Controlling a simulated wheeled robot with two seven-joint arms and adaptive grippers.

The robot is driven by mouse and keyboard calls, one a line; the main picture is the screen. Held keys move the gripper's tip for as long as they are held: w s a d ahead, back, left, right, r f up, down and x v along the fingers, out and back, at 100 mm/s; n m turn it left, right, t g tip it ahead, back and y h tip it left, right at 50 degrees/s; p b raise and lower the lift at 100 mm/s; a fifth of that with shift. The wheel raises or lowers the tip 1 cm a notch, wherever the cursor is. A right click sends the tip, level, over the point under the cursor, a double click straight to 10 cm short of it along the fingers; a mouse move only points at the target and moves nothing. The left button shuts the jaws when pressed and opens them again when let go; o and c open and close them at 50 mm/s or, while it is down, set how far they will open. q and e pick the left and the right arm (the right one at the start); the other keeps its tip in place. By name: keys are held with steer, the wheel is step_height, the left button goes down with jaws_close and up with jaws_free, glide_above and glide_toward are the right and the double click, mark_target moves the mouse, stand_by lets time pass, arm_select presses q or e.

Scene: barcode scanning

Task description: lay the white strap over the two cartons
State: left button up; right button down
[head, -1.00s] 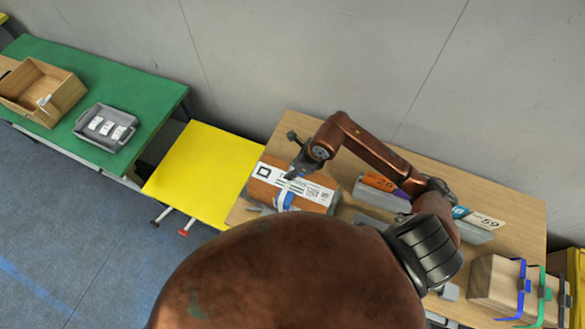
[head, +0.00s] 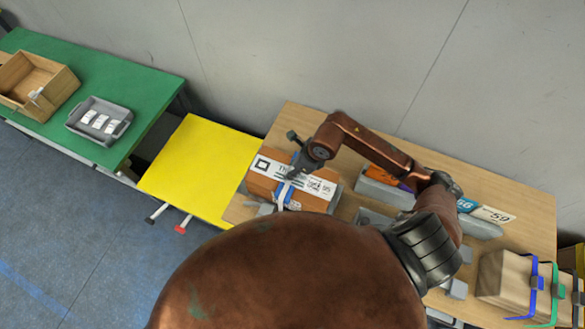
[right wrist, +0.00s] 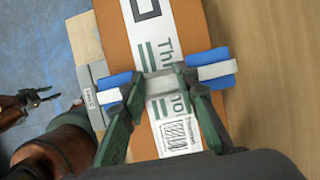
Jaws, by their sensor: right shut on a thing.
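An orange-brown carton (head: 314,203) with a white printed label lies on the wooden table; it also shows in the right wrist view (right wrist: 190,20). I cannot clearly make out a second carton. My right gripper (head: 290,178) is above it, shut on the white strap (right wrist: 160,83), which has blue pads (right wrist: 208,62) and white ends. The strap runs crosswise over the label; I cannot tell whether it touches the carton. My left gripper (right wrist: 45,98) shows at the left of the right wrist view, apart from the carton, with its fingers apart and empty. It is hidden in the head view.
A grey block (right wrist: 95,80) stands close beside the carton. Grey holders with cards (head: 385,182) and a wooden block with coloured straps (head: 500,275) are on the table's right. A yellow table (head: 200,165) and a green table (head: 85,75) with a tray and box stand left.

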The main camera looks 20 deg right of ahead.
steer(key=c, duration=1.5)
jaws_free()
steer(key=shift+o, duration=0.5)
steer(key=shift+r, duration=0.1)
steer(key=v, duration=1.1)
steer(key=shift+r, duration=0.35)
steer(key=shift+s+d, duration=0.1)
steer(key=shift+d, duration=0.1)
